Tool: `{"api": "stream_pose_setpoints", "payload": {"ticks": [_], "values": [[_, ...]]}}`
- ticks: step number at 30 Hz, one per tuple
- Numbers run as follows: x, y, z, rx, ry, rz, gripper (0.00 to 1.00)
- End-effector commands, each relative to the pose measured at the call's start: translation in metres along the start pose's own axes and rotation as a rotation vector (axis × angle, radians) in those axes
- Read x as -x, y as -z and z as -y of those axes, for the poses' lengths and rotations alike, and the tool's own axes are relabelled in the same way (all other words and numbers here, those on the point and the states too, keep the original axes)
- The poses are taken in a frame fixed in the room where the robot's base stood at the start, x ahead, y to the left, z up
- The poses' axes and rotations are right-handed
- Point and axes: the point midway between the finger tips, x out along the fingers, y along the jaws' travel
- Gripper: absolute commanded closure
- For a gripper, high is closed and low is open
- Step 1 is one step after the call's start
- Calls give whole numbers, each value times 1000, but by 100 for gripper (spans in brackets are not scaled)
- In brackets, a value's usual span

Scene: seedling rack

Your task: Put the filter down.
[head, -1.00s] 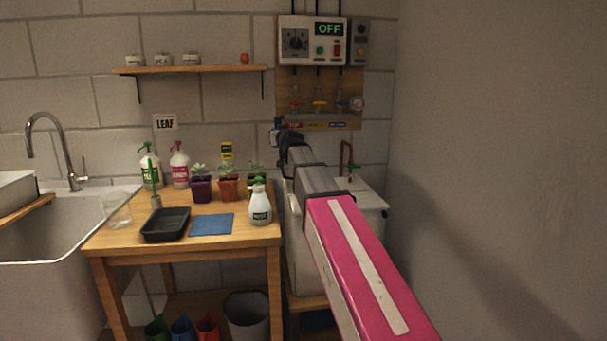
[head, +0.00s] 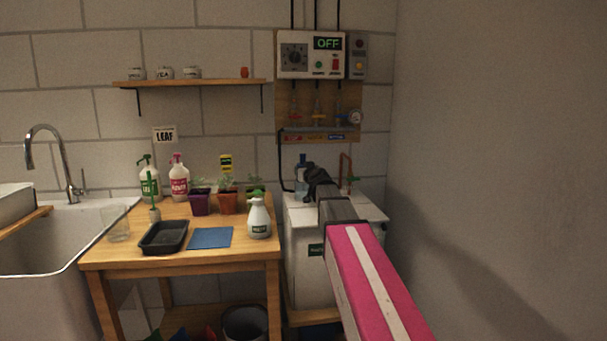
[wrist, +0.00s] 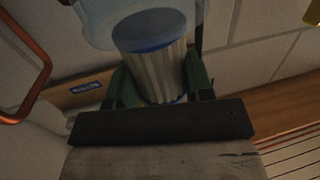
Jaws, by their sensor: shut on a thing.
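The filter (wrist: 155,60) is a pale pleated cylinder with blue end caps, seen in the wrist view between the two green fingers of my gripper (wrist: 162,82). My gripper is shut on it. Clear bluish material shows around its upper end in that view. In the head view the filter (head: 302,162) is a small bluish shape at the end of my arm, above the back of the white cabinet (head: 310,262). My gripper (head: 306,178) is partly hidden there by my own wrist. I cannot tell whether the filter's base touches the cabinet top.
A red-brown pipe (head: 346,167) rises close right of my gripper. The wooden panel (head: 318,136) with valves and a gauge is behind. The wooden table (head: 215,262) at left holds a white bottle (head: 259,220), potted seedlings, a black tray (head: 164,237) and a blue mat (head: 211,238).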

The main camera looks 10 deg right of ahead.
Motion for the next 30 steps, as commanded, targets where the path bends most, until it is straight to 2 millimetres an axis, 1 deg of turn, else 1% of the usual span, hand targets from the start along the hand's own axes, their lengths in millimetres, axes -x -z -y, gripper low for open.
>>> {"api": "stream_pose_setpoints", "payload": {"ticks": [1,3,11,27,28,29,30], "values": [[0,-4,0,0,0,1,76],[0,-6,0,0,-1,0,76],[0,-6,0,0,-1,0,76],[-1,-18,0,1,-1,0,76],[-1,-18,0,1,0,1,50],[-2,-18,0,2,0,1,40],[-2,-19,0,2,0,2,27]]}}
